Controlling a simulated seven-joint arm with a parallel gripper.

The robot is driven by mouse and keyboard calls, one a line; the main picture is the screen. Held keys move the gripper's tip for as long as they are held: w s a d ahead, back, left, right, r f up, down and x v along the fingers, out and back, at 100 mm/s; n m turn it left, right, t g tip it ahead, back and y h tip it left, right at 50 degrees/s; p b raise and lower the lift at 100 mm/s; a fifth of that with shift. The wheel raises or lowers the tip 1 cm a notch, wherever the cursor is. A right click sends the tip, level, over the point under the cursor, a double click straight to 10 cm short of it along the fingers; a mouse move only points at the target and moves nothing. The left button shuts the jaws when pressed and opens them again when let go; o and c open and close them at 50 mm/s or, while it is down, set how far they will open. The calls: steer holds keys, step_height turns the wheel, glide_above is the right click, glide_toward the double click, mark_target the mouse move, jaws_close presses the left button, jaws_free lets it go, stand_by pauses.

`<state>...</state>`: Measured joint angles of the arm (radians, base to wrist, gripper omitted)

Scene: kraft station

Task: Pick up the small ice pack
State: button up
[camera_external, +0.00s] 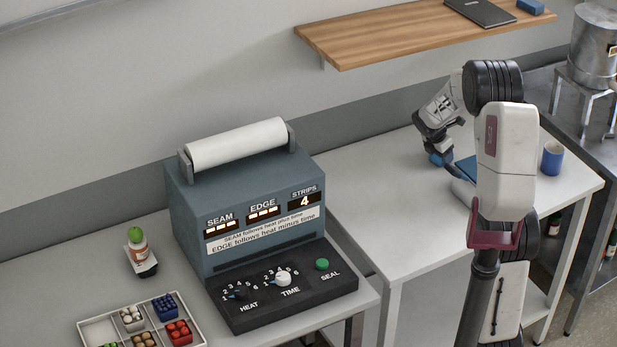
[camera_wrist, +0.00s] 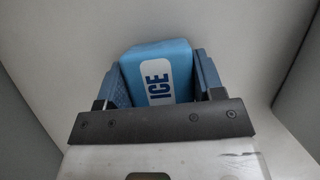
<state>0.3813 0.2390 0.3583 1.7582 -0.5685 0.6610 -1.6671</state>
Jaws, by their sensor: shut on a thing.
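The small ice pack (camera_wrist: 153,70) is light blue with a white label reading ICE. In the wrist view it sits between the two blue finger pads of my gripper (camera_wrist: 165,80), which is shut on it. In the external view my gripper (camera_external: 440,158) is low over the right-hand white table, near its back. The pack is too small and too covered there to make out clearly. I cannot tell whether it touches the table.
A dark blue flat item (camera_external: 466,167) lies close to my gripper, partly behind my arm. A blue mug (camera_external: 552,158) stands to the right. The sealing machine (camera_external: 250,215) stands to the left. The front left of the right-hand table (camera_external: 385,215) is clear.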

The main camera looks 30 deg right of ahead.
steer(key=shift+r, duration=5.05)
